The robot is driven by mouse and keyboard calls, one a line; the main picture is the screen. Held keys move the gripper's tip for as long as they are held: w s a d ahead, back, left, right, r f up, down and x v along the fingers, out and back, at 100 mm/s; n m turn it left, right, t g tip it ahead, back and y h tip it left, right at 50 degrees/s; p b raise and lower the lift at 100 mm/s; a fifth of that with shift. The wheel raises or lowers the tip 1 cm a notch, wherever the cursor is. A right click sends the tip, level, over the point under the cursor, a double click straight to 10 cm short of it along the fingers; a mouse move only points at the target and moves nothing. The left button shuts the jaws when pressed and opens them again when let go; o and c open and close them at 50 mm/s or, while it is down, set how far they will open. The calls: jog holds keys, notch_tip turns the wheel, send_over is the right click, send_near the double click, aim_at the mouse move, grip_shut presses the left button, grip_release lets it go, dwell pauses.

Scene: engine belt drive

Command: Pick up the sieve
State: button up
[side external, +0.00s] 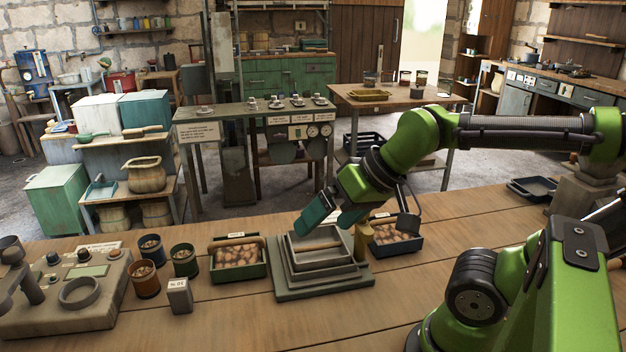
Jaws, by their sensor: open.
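A stack of square grey frames (329,273) sits on a flat grey base (300,294) in the middle of the bench. The upper frame, which looks like the sieve, has raised walls; whether it has a mesh floor cannot be made out. My gripper (334,222) has teal fingers and is open, angled down just above the back of the upper frame. The fingers hide part of its far side. I cannot tell whether they touch it.
A green box (239,273) of brown lumps stands left of the stack. A dark box (396,246) of similar lumps stands to the right, close to my gripper. Cups (146,280) and a grey control panel (72,290) are on the left. The front bench is clear.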

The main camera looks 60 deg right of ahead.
jog(key=shift+c, duration=0.5)
jog(key=c, duration=0.9)
